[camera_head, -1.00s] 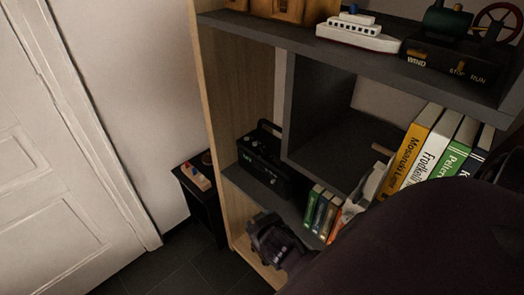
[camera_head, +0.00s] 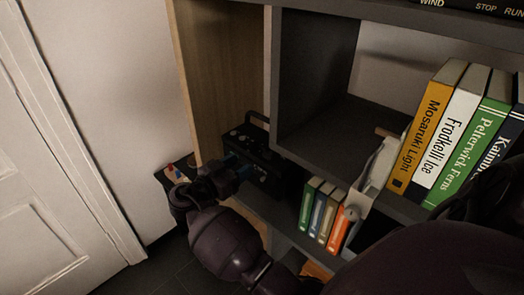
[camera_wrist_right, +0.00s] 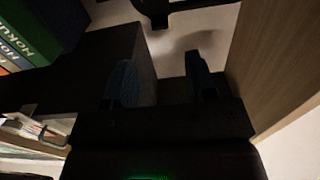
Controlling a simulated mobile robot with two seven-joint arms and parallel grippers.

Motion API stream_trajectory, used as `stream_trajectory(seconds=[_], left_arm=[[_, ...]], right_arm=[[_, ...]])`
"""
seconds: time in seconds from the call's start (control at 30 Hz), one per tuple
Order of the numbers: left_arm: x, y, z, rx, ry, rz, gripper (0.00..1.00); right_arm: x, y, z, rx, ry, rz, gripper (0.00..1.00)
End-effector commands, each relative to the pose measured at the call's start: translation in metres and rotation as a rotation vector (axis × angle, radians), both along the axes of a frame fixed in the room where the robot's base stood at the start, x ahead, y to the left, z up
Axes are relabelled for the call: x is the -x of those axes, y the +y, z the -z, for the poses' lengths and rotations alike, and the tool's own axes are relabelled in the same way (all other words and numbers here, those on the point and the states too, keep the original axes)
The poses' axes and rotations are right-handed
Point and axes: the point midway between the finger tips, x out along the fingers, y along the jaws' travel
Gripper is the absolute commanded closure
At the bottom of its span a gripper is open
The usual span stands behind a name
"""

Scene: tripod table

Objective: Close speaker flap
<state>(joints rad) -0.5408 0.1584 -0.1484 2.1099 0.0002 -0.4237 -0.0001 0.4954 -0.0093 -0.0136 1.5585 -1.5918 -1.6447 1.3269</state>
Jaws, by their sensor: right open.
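The speaker (camera_head: 268,150) is a black box with a carry handle, on the grey shelf beside the wooden side panel. My right gripper (camera_head: 238,166) is at its left front, with bluish fingers close to its face. Whether they touch it I cannot tell. In the right wrist view the gripper (camera_wrist_right: 160,82) is open, its two fingers apart with nothing visibly held. My left gripper is not in view.
Small books (camera_head: 322,212) stand right of the speaker, beside a grey-white object (camera_head: 370,180). Larger books (camera_head: 450,130) stand further right. The wooden side panel (camera_head: 215,80) bounds the left. A low dark stand (camera_head: 174,171) is beyond it.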

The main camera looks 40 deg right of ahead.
Motion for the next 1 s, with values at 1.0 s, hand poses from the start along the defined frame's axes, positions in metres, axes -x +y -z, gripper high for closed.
stream_trajectory(seconds=[1.0], left_arm=[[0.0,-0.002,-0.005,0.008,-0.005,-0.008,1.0]], right_arm=[[-0.009,-0.105,-0.001,0.0,0.002,-0.001,0.49]])
